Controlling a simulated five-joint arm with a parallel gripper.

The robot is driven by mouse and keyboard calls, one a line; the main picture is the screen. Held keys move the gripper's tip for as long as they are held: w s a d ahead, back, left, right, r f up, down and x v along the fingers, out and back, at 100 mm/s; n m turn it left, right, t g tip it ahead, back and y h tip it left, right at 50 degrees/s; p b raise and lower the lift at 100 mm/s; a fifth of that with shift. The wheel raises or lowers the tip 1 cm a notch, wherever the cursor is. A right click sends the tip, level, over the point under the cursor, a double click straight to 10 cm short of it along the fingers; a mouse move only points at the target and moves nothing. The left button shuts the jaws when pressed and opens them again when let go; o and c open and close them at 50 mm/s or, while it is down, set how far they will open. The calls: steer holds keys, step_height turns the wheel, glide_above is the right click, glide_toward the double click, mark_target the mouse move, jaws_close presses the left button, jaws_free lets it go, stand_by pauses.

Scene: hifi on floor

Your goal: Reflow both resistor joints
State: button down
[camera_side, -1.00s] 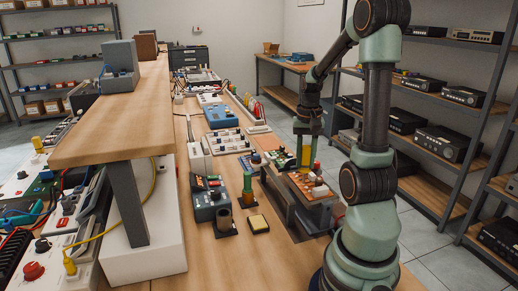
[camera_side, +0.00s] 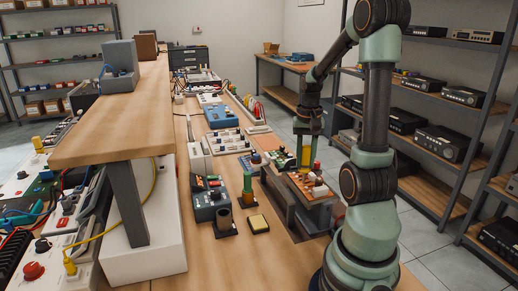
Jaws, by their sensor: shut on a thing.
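My gripper (camera_side: 307,132) points down over the work stand and is shut on a yellow upright tool (camera_side: 306,155), perhaps a soldering iron. The tool's lower end is at the far part of an orange-brown circuit board (camera_side: 301,183); I cannot tell whether it touches. The board carries several small red, white and dark parts and lies on a dark raised stand (camera_side: 303,222). The resistor and its joints are too small to make out. A red upright part (camera_side: 317,167) stands right of the tool.
Instruments line the bench behind. A raised wooden shelf (camera_side: 120,110) is at left. The bench front is clear.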

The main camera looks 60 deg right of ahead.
mark_target(306, 147)
stand_by(0.4)
steer(key=shift+r, duration=2.25)
steer(key=shift+f, duration=0.1)
steer(key=shift+w+d+f, duration=0.25)
steer(key=shift+f, duration=0.35)
steer(key=shift+w+d+f, duration=0.25)
steer(key=shift+w+f, duration=0.05)
steer(key=shift+f, duration=0.25)
steer(key=shift+w+d+f, duration=0.25)
steer(key=shift+f, duration=0.35)
steer(key=shift+f, duration=0.4)
stand_by(1.3)
steer(key=shift+r, duration=2.25)
